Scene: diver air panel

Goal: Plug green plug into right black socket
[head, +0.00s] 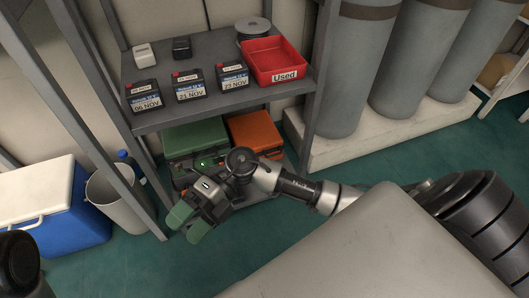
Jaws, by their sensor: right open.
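My right gripper (190,223) reaches in from the right and hangs in front of the lower shelf, pointing down and left. Its two green-padded fingers are apart, with nothing seen between them. I cannot make out a green plug, a black socket or an air panel in the head view. My left gripper is not in view; only a dark rounded part shows at the lower left corner.
A grey shelf unit (205,108) holds dated black batteries (190,88) and a red "Used" tray (275,62). Below sit a green case (192,137) and an orange case (256,130). A bin (120,203) and blue cooler (75,232) stand left; grey cylinders (345,75) stand right.

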